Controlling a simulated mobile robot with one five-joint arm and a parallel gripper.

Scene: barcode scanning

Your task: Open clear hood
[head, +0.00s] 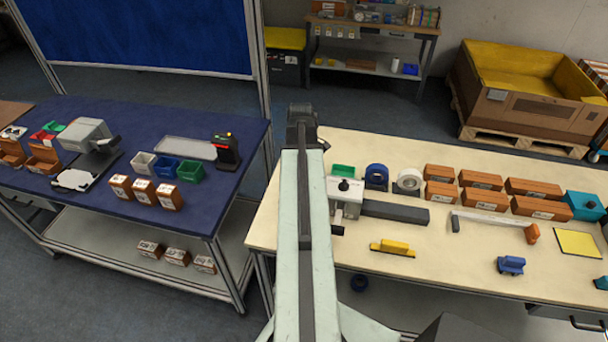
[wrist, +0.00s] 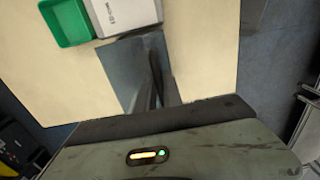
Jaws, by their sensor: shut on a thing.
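I cannot make out a clear hood in either view. In the head view my gripper (head: 303,120) is at the far end of my raised arm, near the left end of the cream table; the arm hides its fingertips. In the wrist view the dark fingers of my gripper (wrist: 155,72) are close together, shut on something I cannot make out. A grey-blue flat shape (wrist: 122,65) lies beside them; I cannot tell what it is. Beyond them is a white labelled box (wrist: 122,14) next to a green bin (wrist: 66,22).
The cream table (head: 460,270) holds a grey-white device (head: 344,190), tape rolls, several brown boxes, a yellow tool (head: 393,247) and a blue item (head: 511,265). A blue-topped table (head: 90,115) stands left with bins and boxes. A floor gap separates the tables.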

